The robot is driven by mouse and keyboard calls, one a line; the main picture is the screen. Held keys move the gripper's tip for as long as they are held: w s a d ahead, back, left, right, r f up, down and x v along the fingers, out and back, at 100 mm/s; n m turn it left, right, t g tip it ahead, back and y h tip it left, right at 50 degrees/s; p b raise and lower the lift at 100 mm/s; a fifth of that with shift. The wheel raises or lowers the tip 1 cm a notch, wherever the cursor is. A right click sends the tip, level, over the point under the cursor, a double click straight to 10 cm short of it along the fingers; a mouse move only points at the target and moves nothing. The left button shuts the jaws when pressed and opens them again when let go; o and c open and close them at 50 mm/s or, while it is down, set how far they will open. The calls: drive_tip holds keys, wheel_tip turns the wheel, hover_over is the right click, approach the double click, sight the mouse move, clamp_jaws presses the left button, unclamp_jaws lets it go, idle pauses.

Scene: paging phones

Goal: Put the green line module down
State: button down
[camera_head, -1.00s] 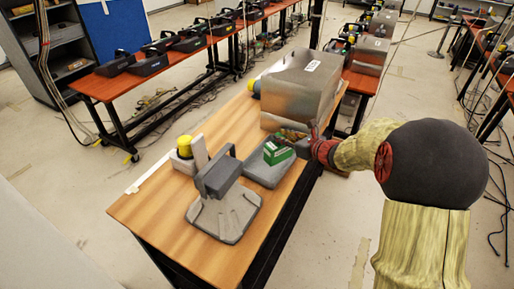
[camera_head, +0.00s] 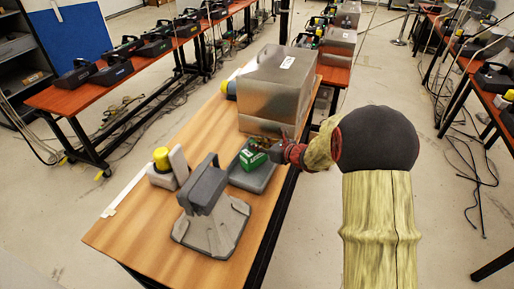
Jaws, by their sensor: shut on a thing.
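The green line module (camera_head: 252,158) is a small green block with a pale marking on its side. It is at a grey shallow tray (camera_head: 262,182) on the wooden table (camera_head: 150,235). My gripper (camera_head: 264,147) reaches in from the right and is shut on the module. The fingers are small and dark here, and their exact grip is hard to see. I cannot tell whether the module touches the tray floor or hangs just above it.
A large metal box (camera_head: 285,85) stands right behind the tray. A grey stand with an upright block (camera_head: 205,225) is at the front left, beside a yellow-capped piece (camera_head: 161,158). Bare tabletop lies at the front left. Benches with dark phones (camera_head: 115,70) stand behind.

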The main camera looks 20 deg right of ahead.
drive_tip(key=shift+f, duration=0.45)
drive_tip(key=shift+f, duration=0.15)
drive_tip(key=c, duration=1.7)
unclamp_jaws()
